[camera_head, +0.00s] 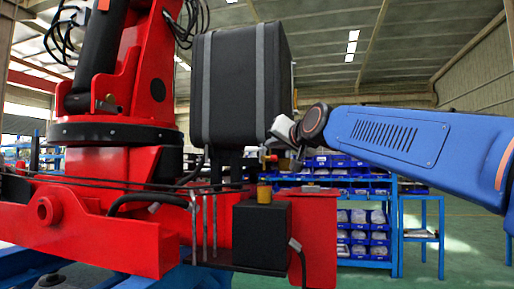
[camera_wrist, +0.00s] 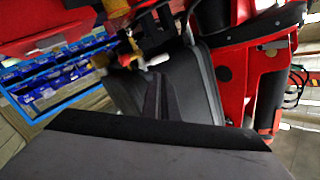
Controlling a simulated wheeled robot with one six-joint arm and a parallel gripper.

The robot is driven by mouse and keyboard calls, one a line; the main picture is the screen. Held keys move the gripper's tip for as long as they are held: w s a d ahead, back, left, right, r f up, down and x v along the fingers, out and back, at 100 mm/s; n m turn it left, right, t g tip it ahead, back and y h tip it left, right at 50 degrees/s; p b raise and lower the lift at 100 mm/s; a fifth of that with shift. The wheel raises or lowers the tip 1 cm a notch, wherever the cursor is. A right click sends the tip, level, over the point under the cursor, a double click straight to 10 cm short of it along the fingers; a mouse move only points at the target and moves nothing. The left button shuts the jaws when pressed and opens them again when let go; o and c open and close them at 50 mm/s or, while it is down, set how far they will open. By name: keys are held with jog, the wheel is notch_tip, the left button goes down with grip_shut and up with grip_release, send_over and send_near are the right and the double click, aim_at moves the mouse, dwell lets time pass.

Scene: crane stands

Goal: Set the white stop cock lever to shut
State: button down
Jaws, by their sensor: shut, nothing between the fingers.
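A brass valve fitting (camera_wrist: 112,44) shows in the upper middle of the wrist view, blurred, beside the dark tank. A small white piece (camera_wrist: 157,60) next to it looks like the stop cock lever; I cannot tell its angle clearly. In the head view, small brass and red fittings (camera_head: 266,157) sit below the tank's lower right corner; the white lever cannot be made out there. My gripper (camera_head: 284,130) comes from the right on my blue arm and is close to these fittings and the tank's right edge. It is shut and empty; its fingertips are hard to make out.
The big black tank (camera_head: 238,85) with grey straps stands just left of my gripper. A red crane column (camera_head: 118,125) rises at the left. A black box (camera_head: 262,236) with a yellowish cap is below. Blue bin shelves (camera_head: 365,215) stand behind.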

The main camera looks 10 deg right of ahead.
jog(key=r+m, duration=0.2)
jog(key=m, duration=0.4)
jog(key=m+g, duration=0.1)
jog(key=m, duration=0.5)
send_near(249, 148)
jog(key=shift+h, duration=0.4)
jog(key=x, duration=0.6)
jog(key=shift+w+d, duration=0.3)
jog(key=shift+w+a, duration=0.25)
jog(key=shift+a, duration=0.05)
jog(key=shift+w+a, duration=0.45)
jog(key=shift+w, duration=0.1)
jog(key=shift+w+a, duration=0.25)
jog(key=shift+w, duration=0.25)
jog(key=shift+w+a, duration=0.2)
jog(key=shift+w, duration=0.35)
